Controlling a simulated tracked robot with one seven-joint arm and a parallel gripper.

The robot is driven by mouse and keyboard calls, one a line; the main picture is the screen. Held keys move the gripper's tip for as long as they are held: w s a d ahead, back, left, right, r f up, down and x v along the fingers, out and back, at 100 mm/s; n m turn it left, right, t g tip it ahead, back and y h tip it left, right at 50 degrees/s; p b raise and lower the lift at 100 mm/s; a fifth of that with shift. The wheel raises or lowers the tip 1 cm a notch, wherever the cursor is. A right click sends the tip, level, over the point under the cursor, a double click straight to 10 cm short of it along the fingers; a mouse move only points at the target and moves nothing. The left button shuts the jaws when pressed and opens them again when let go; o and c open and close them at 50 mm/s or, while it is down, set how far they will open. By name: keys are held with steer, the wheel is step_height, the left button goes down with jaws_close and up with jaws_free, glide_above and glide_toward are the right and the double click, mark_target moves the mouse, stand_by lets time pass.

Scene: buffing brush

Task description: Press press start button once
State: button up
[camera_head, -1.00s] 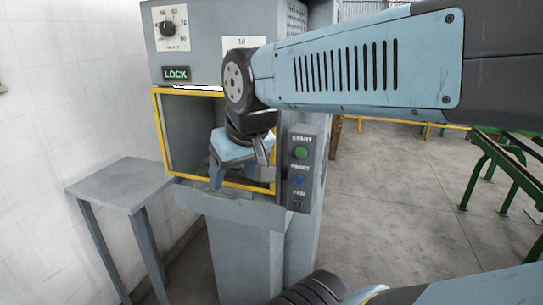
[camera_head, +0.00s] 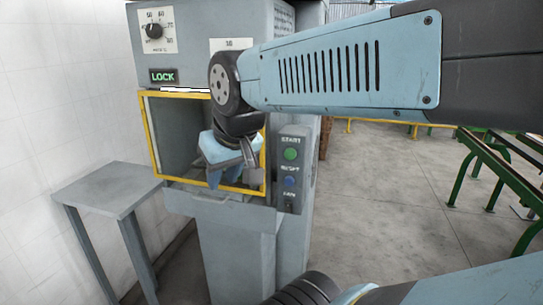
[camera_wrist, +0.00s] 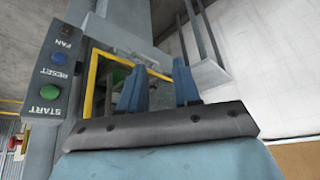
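The green start button (camera_head: 290,154) is on a grey control panel right of the machine's yellow-framed opening, under the label START. It also shows at the left of the wrist view (camera_wrist: 49,92). My gripper (camera_head: 228,178) is in front of the opening, left of the panel and apart from the button. In the wrist view its two blue fingers (camera_wrist: 158,88) stand apart with a gap between them, holding nothing I can see. They point toward the opening, not at the button.
A blue reset button (camera_head: 289,181) sits just below start, with a fan control (camera_head: 288,196) under it. A dial (camera_head: 154,31) and a LOCK sign (camera_head: 163,76) are above the opening. A small grey table (camera_head: 105,188) stands left. Open floor (camera_head: 385,190) lies to the right.

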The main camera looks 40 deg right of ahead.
jaws_close()
stand_by(1.2)
